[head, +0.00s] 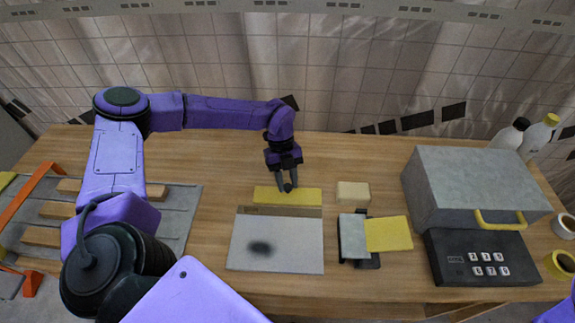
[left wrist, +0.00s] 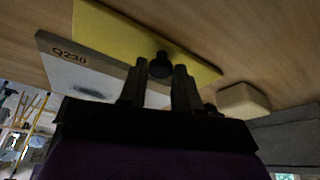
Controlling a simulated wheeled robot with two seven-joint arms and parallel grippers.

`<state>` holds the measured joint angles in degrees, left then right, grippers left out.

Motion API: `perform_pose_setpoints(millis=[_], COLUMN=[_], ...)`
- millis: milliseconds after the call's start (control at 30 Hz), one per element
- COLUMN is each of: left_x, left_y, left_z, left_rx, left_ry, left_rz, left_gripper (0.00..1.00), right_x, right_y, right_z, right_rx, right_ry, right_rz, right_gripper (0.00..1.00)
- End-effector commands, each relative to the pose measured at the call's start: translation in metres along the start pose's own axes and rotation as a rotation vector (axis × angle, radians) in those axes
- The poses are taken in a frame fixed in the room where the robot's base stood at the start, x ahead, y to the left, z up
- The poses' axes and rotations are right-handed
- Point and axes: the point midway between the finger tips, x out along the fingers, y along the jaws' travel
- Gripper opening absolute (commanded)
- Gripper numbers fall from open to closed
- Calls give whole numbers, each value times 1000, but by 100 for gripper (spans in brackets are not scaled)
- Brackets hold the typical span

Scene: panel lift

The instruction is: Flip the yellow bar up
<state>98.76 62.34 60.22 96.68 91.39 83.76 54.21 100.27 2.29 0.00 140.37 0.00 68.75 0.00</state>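The yellow bar (head: 305,196) lies flat along the back edge of a pale grey panel (head: 290,255) on the table. In the left wrist view the yellow bar (left wrist: 110,35) carries a round black knob (left wrist: 160,65). My left gripper (head: 288,187) is over the bar, pointing down. In the left wrist view the fingers of my left gripper (left wrist: 160,72) are apart, with the knob showing between their tips. I cannot tell whether they touch it. My right gripper is out of view.
A cream block (head: 353,192) and a small stand with a yellow plate (head: 390,233) are right of the panel. A grey box (head: 465,185) with a yellow handle stands further right. A grey rack (head: 180,210) with wooden blocks is at the left.

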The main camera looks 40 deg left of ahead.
Motion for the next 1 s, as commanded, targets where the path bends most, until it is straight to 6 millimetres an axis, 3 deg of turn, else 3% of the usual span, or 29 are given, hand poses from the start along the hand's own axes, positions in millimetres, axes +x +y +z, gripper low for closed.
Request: perform_pose_setpoints(millis=[33,100,533,800,1000], left_x=[0,0,-4,-6,-2], left_y=[0,0,2,7,11], left_z=[0,0,-5,-18,-29], left_rx=[0,0,13,46,73], left_ry=[0,0,-79,-270,-442], left_rz=[0,0,-26,-101,-169], left_gripper=[15,0,0,0,0], right_x=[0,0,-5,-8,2], right_y=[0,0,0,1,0], right_z=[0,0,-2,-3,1], right_rx=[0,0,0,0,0], right_ry=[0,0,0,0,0], right_rz=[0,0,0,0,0], right_gripper=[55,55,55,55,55])
